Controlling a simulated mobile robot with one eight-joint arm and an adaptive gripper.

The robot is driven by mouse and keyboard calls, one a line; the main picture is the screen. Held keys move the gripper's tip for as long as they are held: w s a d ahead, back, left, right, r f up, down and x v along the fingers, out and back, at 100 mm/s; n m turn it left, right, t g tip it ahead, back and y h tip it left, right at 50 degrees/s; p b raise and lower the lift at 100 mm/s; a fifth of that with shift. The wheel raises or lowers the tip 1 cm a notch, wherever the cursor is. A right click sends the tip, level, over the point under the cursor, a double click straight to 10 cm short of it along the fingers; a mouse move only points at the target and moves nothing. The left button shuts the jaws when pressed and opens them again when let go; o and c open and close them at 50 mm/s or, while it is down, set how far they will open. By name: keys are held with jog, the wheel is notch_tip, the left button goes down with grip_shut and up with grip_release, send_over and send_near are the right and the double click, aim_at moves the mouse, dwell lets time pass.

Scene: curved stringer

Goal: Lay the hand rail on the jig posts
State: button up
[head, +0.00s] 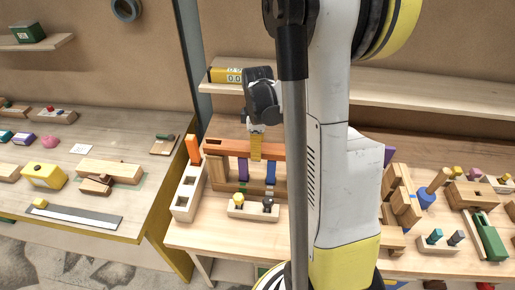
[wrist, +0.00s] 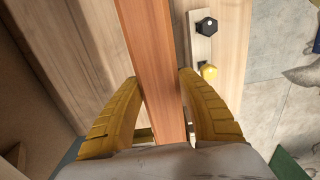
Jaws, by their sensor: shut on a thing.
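The hand rail (head: 225,146) is a long reddish-brown bar, lying roughly level across the head view. My gripper (head: 256,150) points down with its yellow fingers shut on the rail. In the wrist view the rail (wrist: 157,60) runs lengthwise between the two yellow fingers (wrist: 162,88). Below the rail stand a wooden post (head: 218,174), a purple post (head: 243,170) and a blue post (head: 270,173). Their tops meet the rail's lower edge in the picture; I cannot tell whether it rests on them. The rail's right end is hidden behind my arm.
A pale block with holes (head: 187,196) holds an upright orange piece (head: 194,149) at the left. A small wooden holder (head: 253,212) with a yellow and a black knob stands in front. A shelf with a yellow-and-black box (head: 226,75) is behind. More blocks lie right.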

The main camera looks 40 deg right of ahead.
jog(key=shift+f+b, duration=0.45)
jog(key=shift+f, duration=0.15)
jog(key=o, duration=1.4)
jog(key=shift+o, duration=0.2)
notch_tip(320, 180, up, 12)
jog(key=shift+r, duration=0.1)
jog(key=shift+a, duration=0.1)
